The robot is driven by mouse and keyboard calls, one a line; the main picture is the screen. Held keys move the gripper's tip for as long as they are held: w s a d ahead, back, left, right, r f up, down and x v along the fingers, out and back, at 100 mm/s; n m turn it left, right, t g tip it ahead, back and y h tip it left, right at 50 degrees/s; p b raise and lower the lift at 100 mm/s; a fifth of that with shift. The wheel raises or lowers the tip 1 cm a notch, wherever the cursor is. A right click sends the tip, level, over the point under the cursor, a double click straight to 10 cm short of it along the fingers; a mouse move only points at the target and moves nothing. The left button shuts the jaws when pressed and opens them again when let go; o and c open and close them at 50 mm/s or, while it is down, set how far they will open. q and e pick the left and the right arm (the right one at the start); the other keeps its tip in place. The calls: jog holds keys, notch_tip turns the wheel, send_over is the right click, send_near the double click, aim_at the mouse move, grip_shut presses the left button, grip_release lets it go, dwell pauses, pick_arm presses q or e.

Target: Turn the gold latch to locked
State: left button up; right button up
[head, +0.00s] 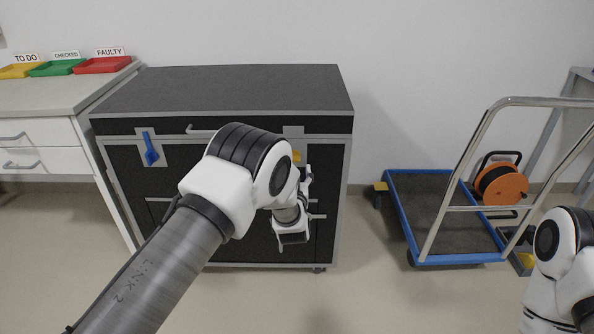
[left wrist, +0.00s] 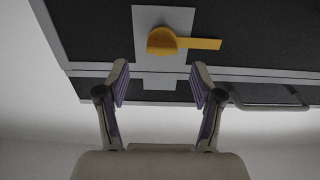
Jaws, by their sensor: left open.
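The gold latch (left wrist: 163,41) sits on a pale square plate (left wrist: 150,17) on the dark cabinet front in the left wrist view. It has a round hub, and its flat lever lies level, pointing right in that view. In the head view only a bit of the gold latch (head: 296,156) shows past my left arm. My left gripper (left wrist: 160,76) is open and empty, its two fingers spread below the latch in the wrist view, apart from it. In the head view my left gripper (head: 306,177) is partly hidden by my arm. My right gripper is out of view.
A blue latch (head: 150,148) hangs at the cabinet's upper left. A lid handle (left wrist: 270,98) is near the gold latch. A trolley (head: 440,215) with an orange cable reel (head: 502,185) stands right. A counter (head: 45,95) with coloured trays stands left.

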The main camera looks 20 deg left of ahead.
pick_arm(q)
jog(key=b+x, duration=0.1)
jog(key=x, duration=0.4)
jog(key=shift+w+a+f, duration=0.1)
jog(key=shift+w, duration=0.05)
grip_shut()
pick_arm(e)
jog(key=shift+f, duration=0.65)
